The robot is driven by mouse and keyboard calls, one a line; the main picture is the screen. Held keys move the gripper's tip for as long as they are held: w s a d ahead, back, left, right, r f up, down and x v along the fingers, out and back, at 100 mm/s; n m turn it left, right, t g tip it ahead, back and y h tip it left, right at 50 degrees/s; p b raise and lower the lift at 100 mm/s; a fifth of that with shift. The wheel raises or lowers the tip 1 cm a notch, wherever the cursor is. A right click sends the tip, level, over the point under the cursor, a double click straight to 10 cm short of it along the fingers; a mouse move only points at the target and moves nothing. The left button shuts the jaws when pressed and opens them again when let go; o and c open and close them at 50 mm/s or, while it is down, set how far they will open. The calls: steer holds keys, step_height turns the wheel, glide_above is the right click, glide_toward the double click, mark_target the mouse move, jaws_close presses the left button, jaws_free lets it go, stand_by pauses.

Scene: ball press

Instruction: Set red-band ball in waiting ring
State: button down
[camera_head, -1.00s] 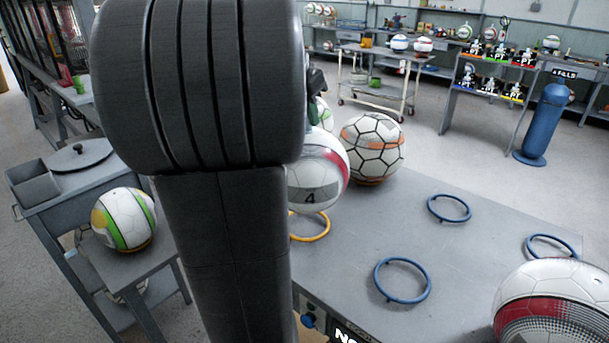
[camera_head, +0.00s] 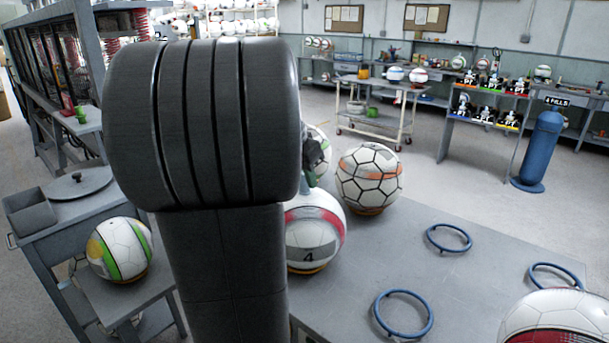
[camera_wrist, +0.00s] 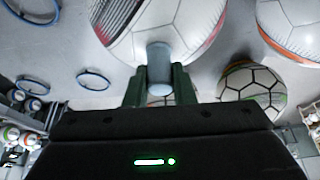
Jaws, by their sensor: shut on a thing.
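The red-band ball (camera_head: 314,245), white with a red stripe and a grey panel marked 4, is low over the grey table at its left part. It also fills the top middle of the wrist view (camera_wrist: 120,25). In the head view my gripper is mostly hidden behind my arm. A thin orange arc of the waiting ring (camera_head: 308,270) shows directly under the ball; the rest is hidden. I cannot tell whether ball and ring touch.
A black-lined ball (camera_head: 369,177) stands close behind on the table (camera_head: 375,255). Blue rings (camera_head: 403,314) lie empty to the right. Another red-patterned ball (camera_head: 555,318) is at the front right. A green-striped ball (camera_head: 120,249) sits on the left stand.

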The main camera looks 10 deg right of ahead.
steer(key=c, duration=1.2)
jaws_free()
steer(key=shift+f, duration=0.1)
steer(key=shift+c, duration=0.2)
steer(key=shift+r+p, duration=0.35)
steer(key=shift+r, duration=0.1)
steer(key=v, duration=1.2)
steer(key=shift+f, duration=0.15)
steer(key=x, duration=1.2)
steer(key=shift+f+b, duration=0.35)
steer(key=shift+b, duration=0.05)
steer(key=shift+r+p, duration=0.3)
steer(key=shift+r, duration=0.1)
